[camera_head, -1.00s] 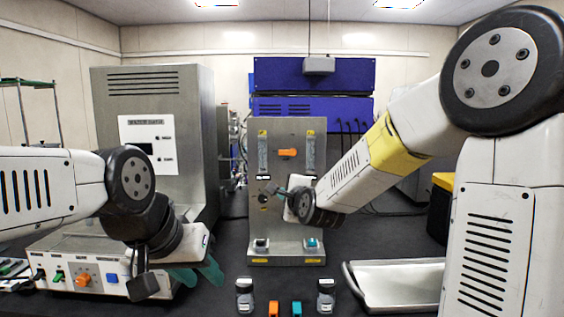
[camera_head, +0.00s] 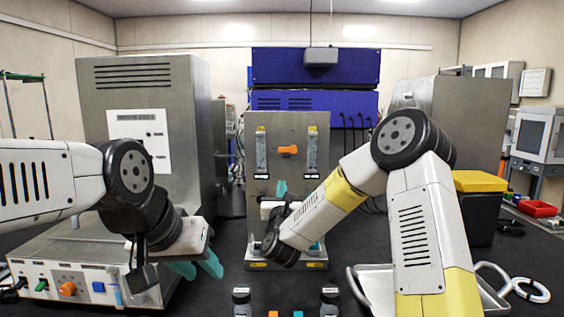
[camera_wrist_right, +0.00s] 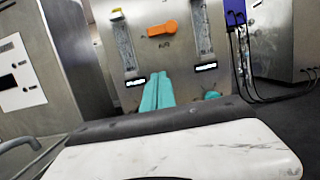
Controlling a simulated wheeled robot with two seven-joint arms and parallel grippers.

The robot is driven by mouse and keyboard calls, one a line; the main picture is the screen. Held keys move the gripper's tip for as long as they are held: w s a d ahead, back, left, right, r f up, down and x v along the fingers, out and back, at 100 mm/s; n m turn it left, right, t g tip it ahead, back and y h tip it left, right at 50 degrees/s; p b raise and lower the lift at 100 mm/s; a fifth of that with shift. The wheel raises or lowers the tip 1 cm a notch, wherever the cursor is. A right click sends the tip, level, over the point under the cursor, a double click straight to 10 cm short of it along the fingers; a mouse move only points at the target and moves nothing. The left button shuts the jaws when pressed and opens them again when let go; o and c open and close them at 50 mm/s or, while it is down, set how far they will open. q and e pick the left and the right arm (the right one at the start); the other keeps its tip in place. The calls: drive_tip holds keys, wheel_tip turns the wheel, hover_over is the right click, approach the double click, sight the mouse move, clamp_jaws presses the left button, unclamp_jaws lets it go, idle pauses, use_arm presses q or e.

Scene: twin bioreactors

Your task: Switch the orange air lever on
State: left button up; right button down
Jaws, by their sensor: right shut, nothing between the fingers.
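The orange air lever (camera_head: 288,150) sits near the top of the upright steel panel (camera_head: 287,125), between two clear flow tubes. It lies about level, pointing sideways. The right wrist view also shows the lever (camera_wrist_right: 163,28), with lettering under it. My right gripper (camera_head: 281,188) is in front of the panel, below the lever, its teal fingers pointing up. In the right wrist view its fingers (camera_wrist_right: 158,92) are together and empty, with their tips a little below the lever and apart from it. My left gripper (camera_head: 197,266) hangs over the left bench unit, its teal fingers spread and empty.
A large steel cabinet (camera_head: 148,90) stands at the left. Its front control box has an orange knob (camera_head: 67,289) and a blue button. Two small bottles (camera_head: 242,300) stand at the front. A steel tray (camera_head: 372,290) lies right, partly behind my right arm.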

sight(288, 150)
drive_tip(key=x, duration=1)
wheel_tip(288, 150, up, 3)
drive_tip(key=shift+f, duration=0.15)
drive_tip(key=shift+r, duration=0.65)
drive_tip(key=shift+a, duration=0.15)
